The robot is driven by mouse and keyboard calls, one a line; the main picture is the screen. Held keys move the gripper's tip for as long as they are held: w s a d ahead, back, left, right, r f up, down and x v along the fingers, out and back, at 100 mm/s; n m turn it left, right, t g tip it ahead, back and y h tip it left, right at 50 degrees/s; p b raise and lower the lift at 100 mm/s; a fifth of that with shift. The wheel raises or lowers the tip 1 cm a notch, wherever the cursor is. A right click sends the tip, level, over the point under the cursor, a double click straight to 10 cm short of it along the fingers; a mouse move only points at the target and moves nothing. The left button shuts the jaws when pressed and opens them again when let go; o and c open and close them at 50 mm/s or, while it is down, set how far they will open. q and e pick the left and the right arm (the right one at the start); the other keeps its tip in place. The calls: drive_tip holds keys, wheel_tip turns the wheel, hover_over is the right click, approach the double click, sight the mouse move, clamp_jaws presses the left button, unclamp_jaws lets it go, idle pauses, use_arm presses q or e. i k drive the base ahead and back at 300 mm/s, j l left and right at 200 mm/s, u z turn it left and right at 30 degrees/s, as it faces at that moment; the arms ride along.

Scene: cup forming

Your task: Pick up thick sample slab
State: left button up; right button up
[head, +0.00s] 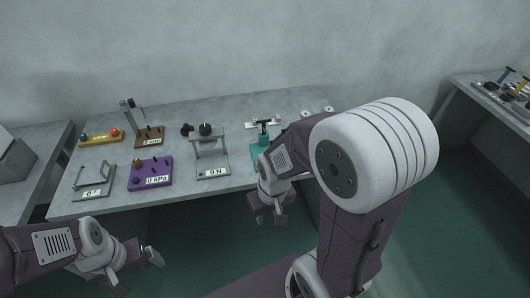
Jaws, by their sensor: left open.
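I cannot make out a thick sample slab for certain in the head view. A pale strip (262,124) with small items lies at the back right of the table, too small to identify. My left gripper (137,272) is open and empty, low in front of the table's left part. My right gripper (270,219) points down in front of the table's front edge, its fingers apart with nothing seen between them. My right arm hides the table's right end.
The grey table (105,210) holds a purple kPa gauge (150,174), a grey N press (213,172), a teal device (259,152), a brown stand (149,137), a yellow box (101,138) and a grey angle frame (93,189). A side bench (490,98) stands at right.

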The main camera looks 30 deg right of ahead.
sight(252, 125)
drive_tip(key=i+l+u, duration=0.15)
drive_tip(key=l+u, duration=0.15)
drive_tip(key=l, duration=0.5)
drive_tip(key=l+u, duration=0.3)
drive_tip(key=l, duration=0.45)
drive_tip(key=i+j, duration=0.15)
drive_tip(key=i, duration=0.35)
